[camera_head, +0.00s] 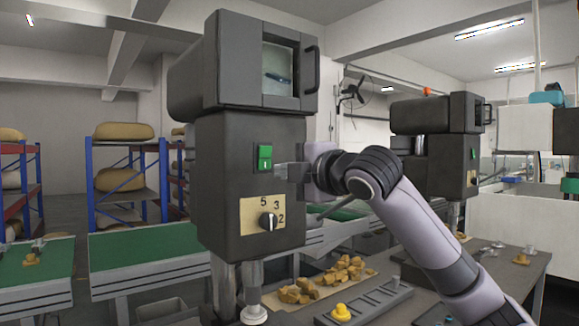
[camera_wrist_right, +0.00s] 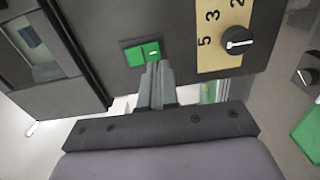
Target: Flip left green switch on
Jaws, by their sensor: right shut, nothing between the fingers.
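The left green switch (camera_head: 264,158) sits on the front of the dark grey machine (camera_head: 222,150), above a dial. It also shows in the right wrist view (camera_wrist_right: 141,53), as two green halves, one with a white mark. My right gripper (camera_head: 283,169) is shut and empty. Its fingertips (camera_wrist_right: 153,68) are at the edge of the marked half of the switch; I cannot tell whether they touch it. A second green switch (camera_head: 473,154) is on the similar machine further right. My left gripper is not in view.
The dial (camera_head: 268,221) with a tan number plate is below the switch. A handled, windowed door (camera_head: 281,70) is above the switch.

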